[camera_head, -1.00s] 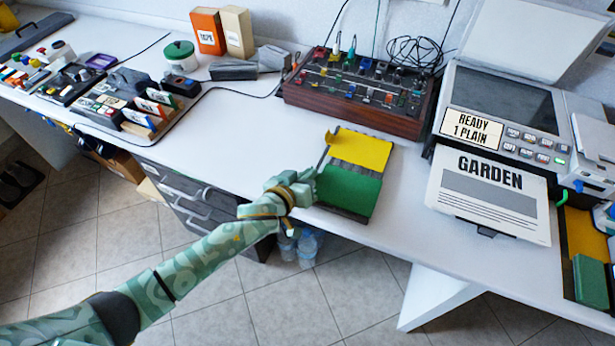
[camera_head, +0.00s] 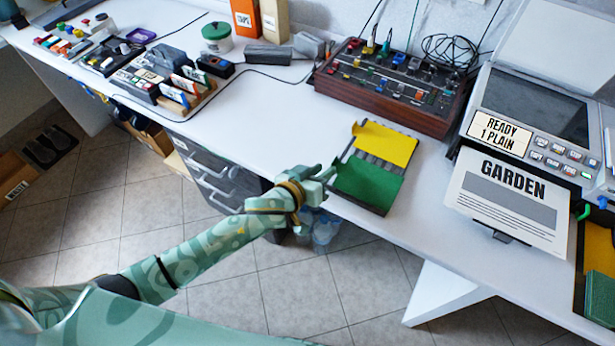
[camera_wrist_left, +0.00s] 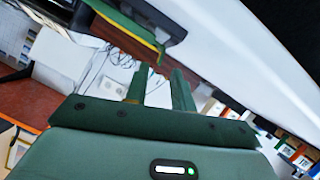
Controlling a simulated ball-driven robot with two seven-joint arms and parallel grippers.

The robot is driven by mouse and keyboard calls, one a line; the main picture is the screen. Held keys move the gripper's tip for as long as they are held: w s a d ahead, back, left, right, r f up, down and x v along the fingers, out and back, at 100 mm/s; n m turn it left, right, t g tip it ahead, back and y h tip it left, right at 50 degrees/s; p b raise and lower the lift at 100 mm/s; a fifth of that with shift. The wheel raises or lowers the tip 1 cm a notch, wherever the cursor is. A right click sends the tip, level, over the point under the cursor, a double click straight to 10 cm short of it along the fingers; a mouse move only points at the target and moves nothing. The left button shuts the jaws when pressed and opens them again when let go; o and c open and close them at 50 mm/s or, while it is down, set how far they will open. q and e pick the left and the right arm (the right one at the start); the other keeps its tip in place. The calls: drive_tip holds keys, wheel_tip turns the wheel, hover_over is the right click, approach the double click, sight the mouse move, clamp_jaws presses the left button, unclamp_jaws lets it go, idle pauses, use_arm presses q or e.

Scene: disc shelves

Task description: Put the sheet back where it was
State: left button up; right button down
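A white printed sheet headed GARDEN (camera_head: 512,205) lies at the front of the copier (camera_head: 535,110), whose lid is up and whose display (camera_head: 499,134) reads READY 1 PLAIN. A shallow dark tray (camera_head: 382,165) holding a yellow piece (camera_head: 385,143) and a green piece (camera_head: 368,183) lies near the table's front edge. My left gripper (camera_head: 328,173) is at the tray's left side, by the green piece; whether they touch is unclear. In the left wrist view its fingers (camera_wrist_left: 160,90) stand apart with nothing between them. My right gripper is out of view.
A wood-sided control panel (camera_head: 392,85) with cables stands behind the tray. A card rack (camera_head: 165,85) and a green-lidded tub (camera_head: 217,38) are at the left. Another green-and-yellow holder (camera_head: 602,298) is at the right edge. The table (camera_head: 270,125) left of the tray is clear.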

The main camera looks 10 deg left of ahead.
use_arm(q)
drive_tip(key=p+v, duration=0.2)
drive_tip(key=v, duration=0.5)
drive_tip(key=shift+s+a, duration=0.1)
drive_tip(key=shift+a, duration=0.05)
drive_tip(key=s+a+f+g+y, duration=0.2)
drive_tip(key=s+a+f, duration=0.3)
drive_tip(key=f, duration=0.4)
drive_tip(key=s+a+f+m+g+y, duration=0.1)
drive_tip(key=s+a+f+g, duration=0.15)
drive_tip(key=s+f, duration=0.55)
drive_tip(key=s+a+f+g+y, duration=0.2)
drive_tip(key=s+a+f, duration=0.25)
drive_tip(key=f, duration=0.55)
drive_tip(key=s+a+f+m+g, duration=0.1)
drive_tip(key=s+f, duration=0.3)
drive_tip(key=s, duration=1)
drive_tip(key=s+a+f+g+y, duration=0.1)
drive_tip(key=s+f+g, duration=0.3)
drive_tip(key=s, duration=1.1)
drive_tip(key=shift+a+m+g, duration=0.35)
drive_tip(key=shift+a+m, duration=0.05)
drive_tip(key=shift+a, duration=0.35)
